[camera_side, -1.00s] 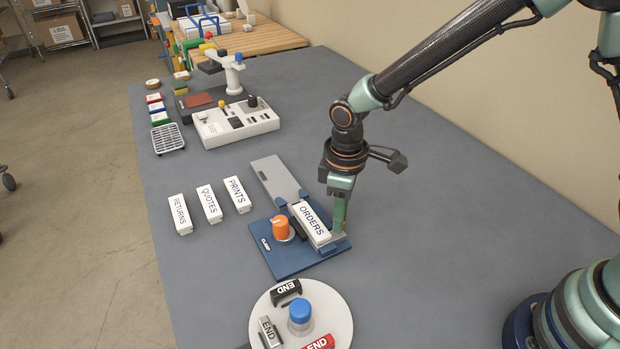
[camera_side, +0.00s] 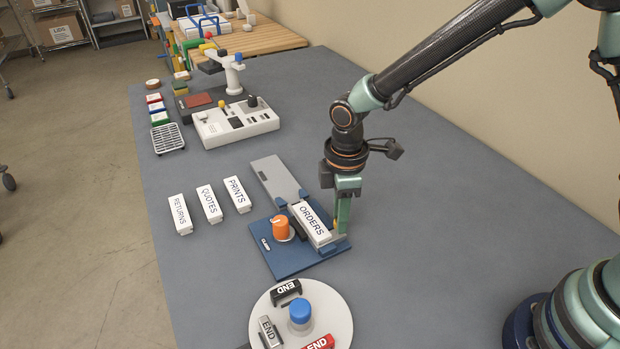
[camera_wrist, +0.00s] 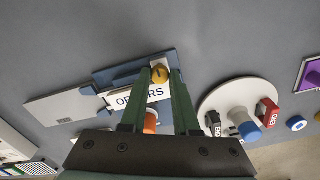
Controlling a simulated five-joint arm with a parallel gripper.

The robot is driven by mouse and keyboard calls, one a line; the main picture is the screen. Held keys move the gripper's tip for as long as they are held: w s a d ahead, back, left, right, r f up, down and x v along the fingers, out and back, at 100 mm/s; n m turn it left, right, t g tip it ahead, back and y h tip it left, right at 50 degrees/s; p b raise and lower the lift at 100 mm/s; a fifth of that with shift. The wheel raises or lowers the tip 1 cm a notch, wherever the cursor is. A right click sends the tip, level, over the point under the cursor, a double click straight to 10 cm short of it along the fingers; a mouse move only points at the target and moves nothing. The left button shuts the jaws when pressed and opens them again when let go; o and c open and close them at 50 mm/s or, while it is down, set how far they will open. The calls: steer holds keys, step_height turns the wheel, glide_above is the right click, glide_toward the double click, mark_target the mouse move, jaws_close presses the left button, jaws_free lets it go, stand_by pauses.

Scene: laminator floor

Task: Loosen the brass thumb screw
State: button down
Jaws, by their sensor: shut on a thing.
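The brass thumb screw (camera_wrist: 160,73) shows in the wrist view as a round gold knob with a dark slot, at the end of the blue clamp fixture (camera_side: 291,262). My gripper (camera_wrist: 161,77) has its two green fingers on either side of the screw, shut on it. In the side view my gripper (camera_side: 341,230) points down at the fixture's right corner, and the fingers hide most of the screw. The white ORDERS block (camera_side: 312,224) lies in the fixture beside the fingers. An orange knob (camera_side: 281,229) stands on the fixture's left part.
A round white turntable (camera_side: 341,310) with END pieces and a blue knob is in front of the fixture. White blocks RETURNS (camera_side: 180,214), QUOTES (camera_side: 210,204) and PRINTS (camera_side: 237,194) lie to the left. The table right of my gripper is clear.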

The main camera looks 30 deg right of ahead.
steer(key=c, duration=0.6)
jaws_free()
steer(key=shift+c, duration=0.2)
steer(key=shift+r, duration=0.15)
step_height(320, 180, up, 12)
steer(key=s+d+r+m+t, duration=0.2)
steer(key=s+d+r+m, duration=0.2)
steer(key=d, duration=0.5)
steer(key=s+d+r+m+t, duration=0.3)
steer(key=s+d+m, duration=0.1)
steer(key=d+m, duration=0.5)
steer(key=shift+s+d+r+m+t, duration=0.2)
steer(key=shift+s+r+m+t, duration=0.1)
steer(key=shift+s+r, duration=0.1)
